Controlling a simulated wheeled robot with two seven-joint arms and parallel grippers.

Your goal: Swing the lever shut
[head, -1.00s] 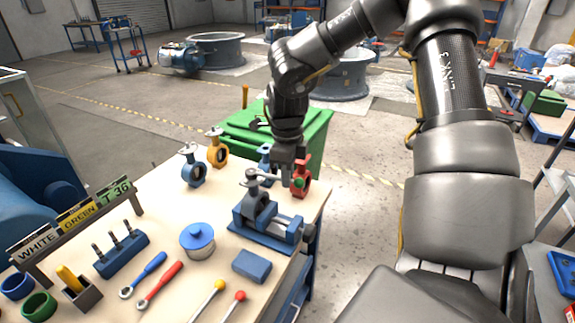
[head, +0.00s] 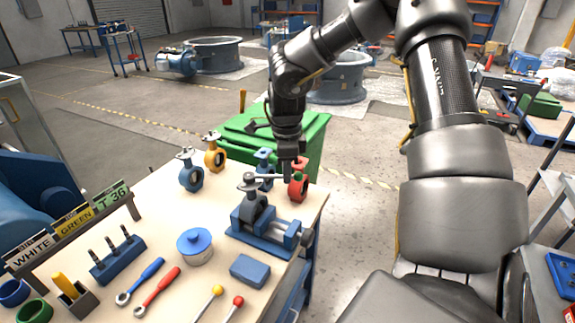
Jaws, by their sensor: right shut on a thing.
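A grey butterfly valve (head: 257,209) stands upright in a blue vise (head: 268,239) near the right edge of the workbench. Its lever (head: 266,177) lies roughly level across the top of the valve and points right, away from the round stem head. My right gripper (head: 287,174) reaches down from above and is shut on the lever's outer end. The fingertips are small, and their exact contact is hard to see. The disc inside the valve is too small to judge. My left gripper is not in view.
A red valve (head: 298,188) stands close behind the gripper, with a blue valve (head: 264,165) beside it. More valves, a lidded blue jar (head: 195,245), a blue block (head: 250,270) and wrenches lie on the workbench (head: 210,281).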

